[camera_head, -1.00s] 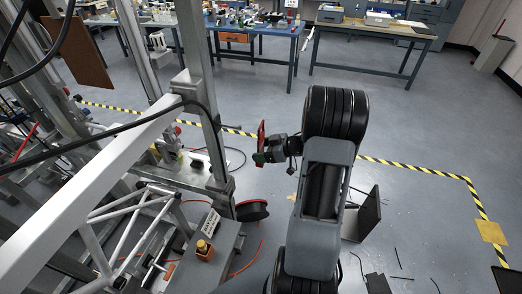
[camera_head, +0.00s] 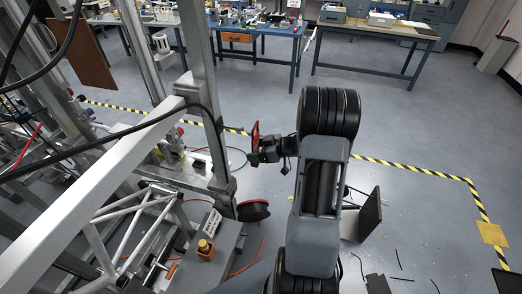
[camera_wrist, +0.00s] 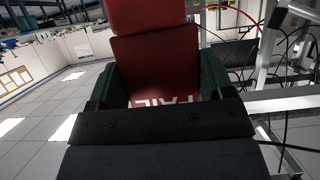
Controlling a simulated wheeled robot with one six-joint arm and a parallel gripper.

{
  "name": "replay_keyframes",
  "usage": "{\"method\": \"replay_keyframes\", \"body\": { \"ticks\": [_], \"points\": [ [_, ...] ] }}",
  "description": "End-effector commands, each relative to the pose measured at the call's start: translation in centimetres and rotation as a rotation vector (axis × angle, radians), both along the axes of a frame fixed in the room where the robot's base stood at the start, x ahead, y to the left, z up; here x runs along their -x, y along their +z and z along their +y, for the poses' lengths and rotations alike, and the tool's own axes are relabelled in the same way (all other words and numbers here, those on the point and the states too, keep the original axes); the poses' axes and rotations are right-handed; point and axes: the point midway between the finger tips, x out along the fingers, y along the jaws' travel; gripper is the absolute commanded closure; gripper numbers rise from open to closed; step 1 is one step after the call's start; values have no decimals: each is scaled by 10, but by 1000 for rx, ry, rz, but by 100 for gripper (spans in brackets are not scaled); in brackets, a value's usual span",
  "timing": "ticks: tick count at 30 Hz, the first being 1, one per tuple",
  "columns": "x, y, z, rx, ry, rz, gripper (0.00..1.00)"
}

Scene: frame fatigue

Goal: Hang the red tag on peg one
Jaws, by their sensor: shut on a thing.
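The red tag (camera_head: 255,134) stands upright in my gripper (camera_head: 258,157), just right of the grey upright post in the head view. In the wrist view the red tag (camera_wrist: 152,62) fills the upper middle, with white letters, partly hidden, at its lower edge. The green fingers of my gripper (camera_wrist: 163,82) are on either side of it, shut on it. Below the letters, the dark gripper body hides the tag. I cannot make out peg one in either view.
A metal test frame with a grey post (camera_head: 210,110) and a pale diagonal beam (camera_head: 95,190) fills the left. A grey box with an orange button (camera_head: 205,249) stands below. A dark reel (camera_head: 253,210) and an open laptop-like panel (camera_head: 362,215) lie near my arm. Workbenches (camera_head: 375,30) stand behind.

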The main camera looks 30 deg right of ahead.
Motion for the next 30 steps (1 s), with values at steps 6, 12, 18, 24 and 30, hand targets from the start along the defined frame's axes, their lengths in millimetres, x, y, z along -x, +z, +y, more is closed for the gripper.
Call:
{"method": "replay_keyframes", "body": {
  "ticks": [6, 12, 18, 24, 30],
  "points": [
    [-10, -1, 10, -1, 2, -1, 39],
    [-19, -2, 18, -1, 2, 1, 39],
    [-24, -3, 22, -1, -1, 0, 39],
    [-24, -3, 22, -1, 0, -1, 39],
    [-26, -3, 24, -1, 0, -1, 39]
  ]
}}
